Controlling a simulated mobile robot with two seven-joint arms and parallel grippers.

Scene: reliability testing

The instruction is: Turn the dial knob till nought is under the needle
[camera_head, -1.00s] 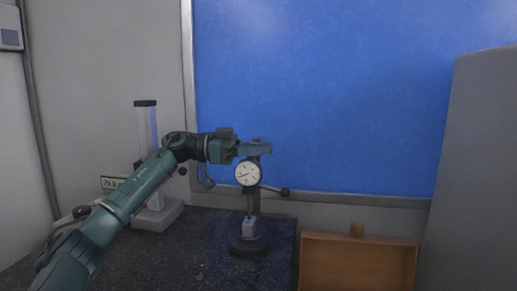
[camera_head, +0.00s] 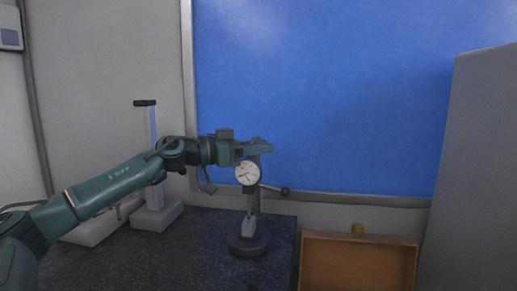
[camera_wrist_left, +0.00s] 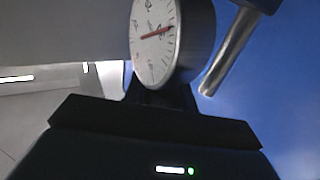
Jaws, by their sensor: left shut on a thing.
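The dial gauge (camera_head: 248,173) has a round white face and is mounted on a stand with a round dark base (camera_head: 249,243). My left gripper (camera_head: 259,147) comes in from the left and is shut at the top of the dial, where the knob is hidden by the fingers. In the left wrist view the dial face (camera_wrist_left: 153,38) is seen at a slant and partly cut off at the top, with a red needle across it. The numbers are too small and blurred to read surely. My right gripper is out of view.
A height gauge (camera_head: 154,170) on a grey base stands at the left. A blue panel (camera_head: 320,100) is behind; a grey cabinet (camera_head: 480,170) stands right.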

